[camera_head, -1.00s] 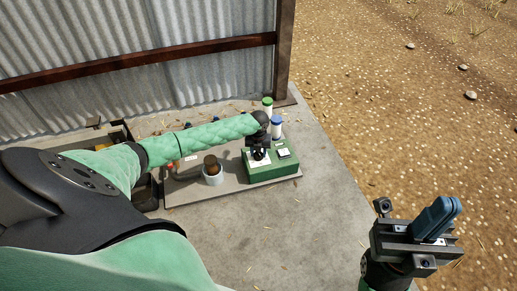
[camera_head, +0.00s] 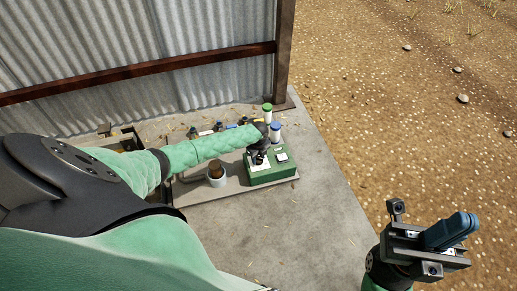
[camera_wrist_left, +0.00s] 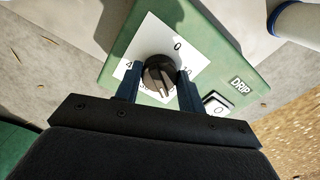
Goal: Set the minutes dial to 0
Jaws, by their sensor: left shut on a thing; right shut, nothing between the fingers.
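The minutes dial (camera_wrist_left: 160,74) is a dark round knob on a white scale plate on the green box (camera_head: 257,178). In the left wrist view, 0 is at the top of the scale and 10 to the right; other numbers are partly hidden. A pale mark on the knob faces the bottom of the picture, away from 0. My left gripper (camera_wrist_left: 159,92) is shut on the dial, one finger at each side; it also shows over the box in the head view (camera_head: 258,158). My right gripper (camera_head: 450,233) is shut and empty, off to the right.
A white rocker switch (camera_wrist_left: 215,104) sits beside the dial near the DRIP label (camera_wrist_left: 240,86). Green-capped (camera_head: 267,112) and blue-capped (camera_head: 275,132) cylinders stand behind the box. A pot (camera_head: 216,177) is to its left. A metal wall (camera_head: 140,55) stands behind.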

